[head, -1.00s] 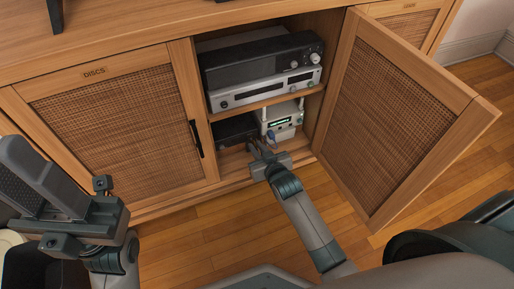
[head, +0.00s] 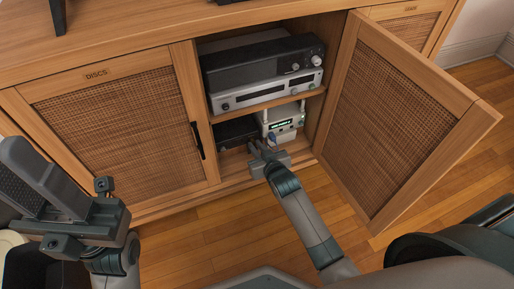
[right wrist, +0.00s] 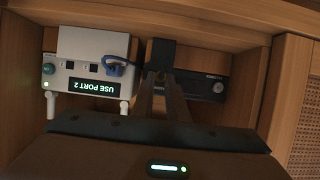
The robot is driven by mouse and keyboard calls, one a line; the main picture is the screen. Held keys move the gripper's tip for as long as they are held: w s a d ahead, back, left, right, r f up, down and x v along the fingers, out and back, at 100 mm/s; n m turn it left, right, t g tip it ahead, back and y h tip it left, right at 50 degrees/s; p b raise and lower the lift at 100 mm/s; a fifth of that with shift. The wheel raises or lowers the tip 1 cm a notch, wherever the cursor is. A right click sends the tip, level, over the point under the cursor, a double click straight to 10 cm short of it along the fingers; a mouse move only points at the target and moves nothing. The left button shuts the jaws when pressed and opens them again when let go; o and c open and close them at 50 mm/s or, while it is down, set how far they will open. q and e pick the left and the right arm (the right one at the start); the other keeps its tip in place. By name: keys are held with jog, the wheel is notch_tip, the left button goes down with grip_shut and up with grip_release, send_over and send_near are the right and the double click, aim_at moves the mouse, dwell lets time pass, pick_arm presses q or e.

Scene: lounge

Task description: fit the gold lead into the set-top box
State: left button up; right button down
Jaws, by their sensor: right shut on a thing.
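My right gripper (head: 262,153) reaches into the open cabinet's lower compartment, in front of the gap between a white box (head: 283,128) and a black box (head: 235,130). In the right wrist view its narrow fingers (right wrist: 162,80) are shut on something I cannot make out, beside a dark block. No gold shows clearly. The white box (right wrist: 87,72), upside down there, has a lit display reading "USE PORT 2", dark square sockets and a blue lead (right wrist: 117,66). The black box (right wrist: 205,87) is partly behind the fingers. I cannot tell which is the set-top box. My left gripper (head: 65,195) is away at lower left.
A black unit (head: 265,62) and a silver unit (head: 265,90) stand on the shelf above. The open woven door (head: 395,120) stands to the right of my right arm. A closed door (head: 115,120) marked "DISCS" is at left. The cabinet side wall (right wrist: 255,85) is close.

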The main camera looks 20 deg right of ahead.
jog(key=shift+w, duration=0.2)
jog(key=c, duration=1.7)
grip_release()
jog(key=shift+o, duration=0.2)
